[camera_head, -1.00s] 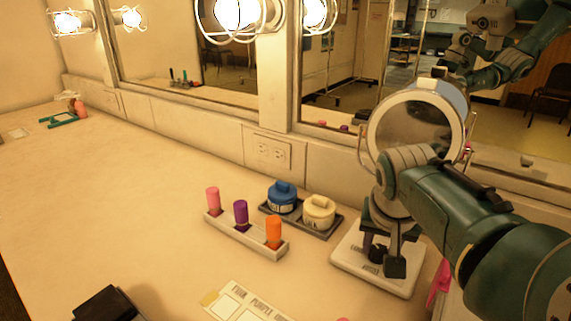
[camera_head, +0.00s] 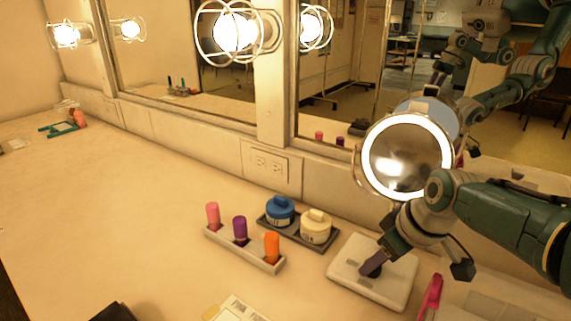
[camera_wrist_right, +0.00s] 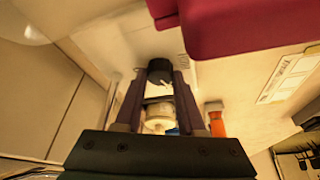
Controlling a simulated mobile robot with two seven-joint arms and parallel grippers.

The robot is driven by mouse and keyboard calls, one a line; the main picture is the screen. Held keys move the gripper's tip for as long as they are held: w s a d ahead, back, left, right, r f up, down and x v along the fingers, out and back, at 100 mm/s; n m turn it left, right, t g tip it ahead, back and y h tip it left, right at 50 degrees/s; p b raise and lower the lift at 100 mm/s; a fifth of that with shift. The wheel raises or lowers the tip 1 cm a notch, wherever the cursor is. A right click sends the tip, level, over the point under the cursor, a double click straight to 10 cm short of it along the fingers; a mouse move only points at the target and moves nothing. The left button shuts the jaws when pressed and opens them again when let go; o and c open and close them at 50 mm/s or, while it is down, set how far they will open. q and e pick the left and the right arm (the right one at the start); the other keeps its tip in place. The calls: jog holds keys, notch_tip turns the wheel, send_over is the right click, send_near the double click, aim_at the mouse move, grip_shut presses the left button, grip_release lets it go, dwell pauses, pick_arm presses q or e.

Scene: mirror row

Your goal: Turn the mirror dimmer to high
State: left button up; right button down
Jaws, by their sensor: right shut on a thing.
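The round mirror (camera_head: 408,157) stands on a white base (camera_head: 345,262) at the right of the counter, and its ring glows bright white. My right gripper (camera_head: 374,266) reaches down onto the base from the right. In the right wrist view a dark round dimmer knob (camera_wrist_right: 159,72) sits between the two fingertips of the right gripper (camera_wrist_right: 160,80), which are shut on it. In the head view the gripper mostly hides the knob. Its markings cannot be read. My left gripper is not in view.
Left of the base are a tray with a blue jar (camera_head: 280,210) and a cream jar (camera_head: 316,226), and a holder with pink, purple and orange (camera_head: 272,246) sticks. A pink clip-like thing (camera_head: 432,296) lies right of the base. The left counter is largely clear.

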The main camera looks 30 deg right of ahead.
jog(key=shift+d+f+n+y+b, duration=0.15)
jog(key=shift+n+y+b, duration=0.3)
jog(key=shift+n, duration=0.75)
jog(key=c, duration=0.5)
grip_release()
